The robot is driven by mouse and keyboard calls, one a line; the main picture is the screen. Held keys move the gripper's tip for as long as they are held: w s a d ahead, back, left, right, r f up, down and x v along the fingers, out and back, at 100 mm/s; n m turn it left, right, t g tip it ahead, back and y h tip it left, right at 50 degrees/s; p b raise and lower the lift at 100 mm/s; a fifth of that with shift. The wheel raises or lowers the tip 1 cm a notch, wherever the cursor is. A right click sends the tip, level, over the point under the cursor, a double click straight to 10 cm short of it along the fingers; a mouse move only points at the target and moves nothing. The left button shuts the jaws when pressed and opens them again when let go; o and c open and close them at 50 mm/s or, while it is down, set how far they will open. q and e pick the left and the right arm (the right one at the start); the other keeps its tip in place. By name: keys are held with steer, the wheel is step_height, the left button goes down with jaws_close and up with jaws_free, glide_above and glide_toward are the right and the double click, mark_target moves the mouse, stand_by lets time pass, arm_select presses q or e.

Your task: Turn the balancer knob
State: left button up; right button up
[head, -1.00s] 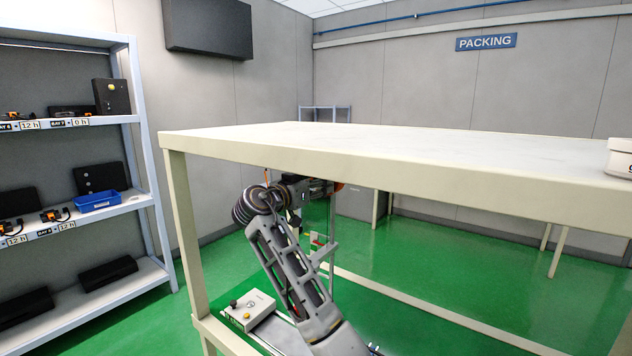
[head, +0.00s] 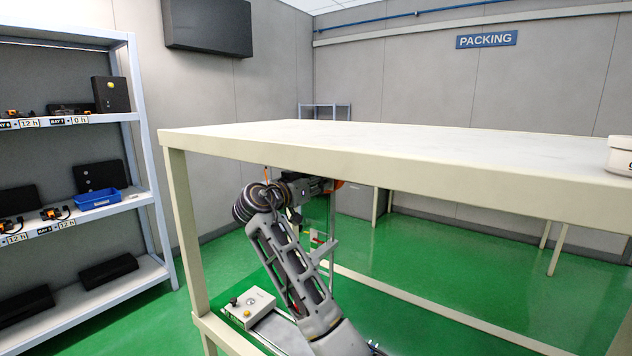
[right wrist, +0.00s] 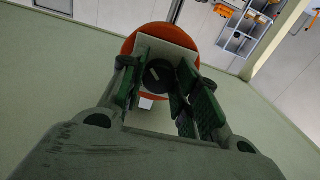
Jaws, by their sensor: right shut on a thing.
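The balancer knob (right wrist: 158,76) shows in the right wrist view as a dark round knob with a pale mark. It sits on a pale plate in front of an orange disc (right wrist: 131,46). My right gripper (right wrist: 158,85) has its green-padded fingers on either side of the knob and is shut on it. In the head view, my right gripper (head: 322,186) is small, below the tabletop, beside an orange part (head: 339,184). The knob itself cannot be made out there. My left gripper is not in view.
A pale table (head: 400,140) spans the view above my right arm, with a white container (head: 620,157) at its right end. A control box (head: 249,308) stands low by the table leg. Shelves (head: 140,200) with dark boxes and a blue tray (head: 97,199) are at left.

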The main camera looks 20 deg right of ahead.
steer(key=shift+n, duration=0.3)
steer(key=shift+r+n+p, duration=0.1)
steer(key=shift+n+p, duration=0.65)
steer(key=shift+n, duration=3.05)
steer(key=o, duration=1)
steer(key=shift+s+a, duration=0.1)
